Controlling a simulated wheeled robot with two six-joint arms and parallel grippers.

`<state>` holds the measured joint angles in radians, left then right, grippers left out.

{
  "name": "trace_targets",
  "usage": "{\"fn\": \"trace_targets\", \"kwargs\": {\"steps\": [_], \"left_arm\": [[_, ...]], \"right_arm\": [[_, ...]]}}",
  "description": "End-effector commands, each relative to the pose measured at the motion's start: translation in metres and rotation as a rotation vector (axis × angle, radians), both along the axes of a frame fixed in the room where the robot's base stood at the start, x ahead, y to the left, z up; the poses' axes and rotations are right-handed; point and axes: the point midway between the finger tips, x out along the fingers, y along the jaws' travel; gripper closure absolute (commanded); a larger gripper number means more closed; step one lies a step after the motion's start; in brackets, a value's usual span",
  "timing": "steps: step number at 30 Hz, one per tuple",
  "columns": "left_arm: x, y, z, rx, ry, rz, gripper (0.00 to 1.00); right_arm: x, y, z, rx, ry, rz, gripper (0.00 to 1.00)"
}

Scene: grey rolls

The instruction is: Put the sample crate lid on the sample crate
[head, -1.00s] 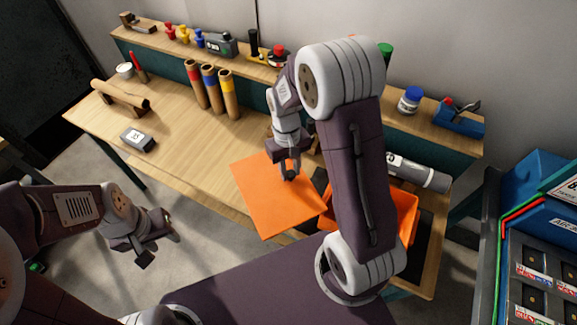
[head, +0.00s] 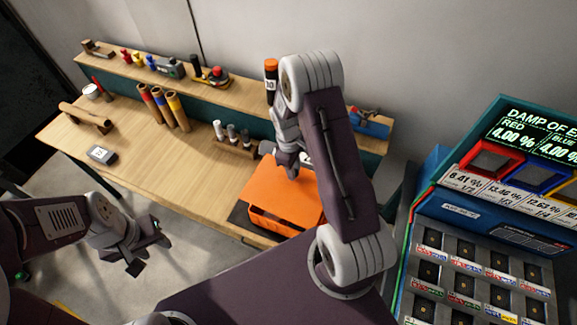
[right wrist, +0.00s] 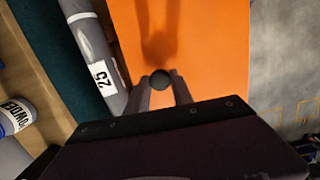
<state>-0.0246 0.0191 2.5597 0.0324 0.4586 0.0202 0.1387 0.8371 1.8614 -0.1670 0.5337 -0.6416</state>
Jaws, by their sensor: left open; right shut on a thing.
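The sample crate lid (head: 275,187) is a flat orange panel with a dark round knob (right wrist: 160,79). My right gripper (head: 289,171) is shut on the knob, as the right wrist view (right wrist: 161,88) also shows. The lid lies over the orange sample crate (head: 275,219) at the table's front right. My left gripper (head: 147,252) is open and empty, off the table's front edge.
A grey tube labelled 25 (right wrist: 92,50) lies close beside the lid. A rack with several small tubes (head: 234,141) stands behind the crate. A dispenser (head: 480,270) with a display is at the right. The table's middle (head: 170,160) is clear.

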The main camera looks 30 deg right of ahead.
Motion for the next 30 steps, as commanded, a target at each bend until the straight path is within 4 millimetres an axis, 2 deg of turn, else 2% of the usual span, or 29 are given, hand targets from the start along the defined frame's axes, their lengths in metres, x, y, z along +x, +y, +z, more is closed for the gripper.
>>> {"fn": "trace_targets", "kwargs": {"steps": [1,3,17,23,30], "left_arm": [[0.000,0.000,0.017,0.000,0.000,0.000,0.58],[0.000,0.000,0.021,0.000,0.000,0.000,0.58],[0.000,0.000,0.021,0.000,0.001,0.000,0.58],[0.000,0.000,0.009,0.000,0.000,0.000,0.58],[0.000,0.000,-0.013,0.000,0.001,0.000,0.58]], "right_arm": [[-0.001,-0.003,0.011,0.000,0.002,0.019,1.00],[-0.001,-0.006,0.010,0.000,0.001,0.044,1.00],[-0.001,-0.007,0.006,0.002,0.003,0.056,1.00],[-0.001,-0.007,-0.009,0.003,0.004,0.056,1.00],[-0.001,-0.007,-0.039,0.003,0.006,0.055,1.00]]}}
